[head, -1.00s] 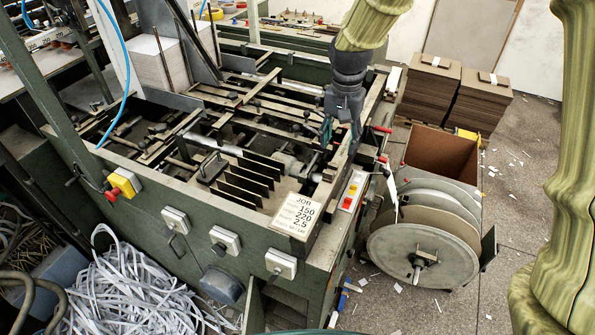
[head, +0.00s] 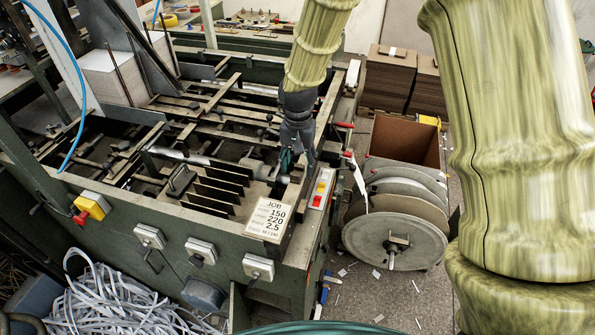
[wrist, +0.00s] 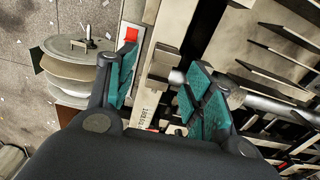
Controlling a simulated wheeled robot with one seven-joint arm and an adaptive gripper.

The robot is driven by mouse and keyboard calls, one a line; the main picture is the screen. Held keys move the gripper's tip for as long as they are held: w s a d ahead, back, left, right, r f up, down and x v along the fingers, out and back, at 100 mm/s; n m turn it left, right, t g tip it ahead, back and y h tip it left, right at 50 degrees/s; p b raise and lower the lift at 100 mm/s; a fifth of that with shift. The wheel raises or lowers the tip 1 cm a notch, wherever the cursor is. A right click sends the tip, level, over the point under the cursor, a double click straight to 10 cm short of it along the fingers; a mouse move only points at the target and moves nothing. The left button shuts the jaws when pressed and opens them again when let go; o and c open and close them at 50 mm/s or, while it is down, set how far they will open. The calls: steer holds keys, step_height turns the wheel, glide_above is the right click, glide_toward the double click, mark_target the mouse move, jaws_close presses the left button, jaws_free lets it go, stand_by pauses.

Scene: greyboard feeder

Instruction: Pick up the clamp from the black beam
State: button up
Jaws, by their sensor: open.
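My gripper (head: 288,163) hangs over the right side of the green machine, near the right end of its cross shaft. In the wrist view its two teal-padded fingers (wrist: 166,75) are apart and nothing is held between them. A small dark block (wrist: 165,54) sits on a pale rail between the fingers; I cannot tell for sure that it is the clamp. A dark beam (wrist: 204,28) runs beside that rail. In the head view my gripper and arm hide part of the right rail, and no clamp there can be made out clearly.
Several dark upright plates (head: 222,185) and a black handle-like piece (head: 181,180) stand left of my gripper. A JOB card (head: 262,219) lies in front. A button panel (head: 321,188) and a large reel (head: 397,230) are on the right.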

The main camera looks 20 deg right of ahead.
mark_target(297, 170)
steer(key=shift+a+f+p, duration=0.15)
steer(key=shift+f+p, duration=0.4)
steer(key=shift+f, duration=1.05)
jaws_close()
steer(key=shift+r, duration=0.1)
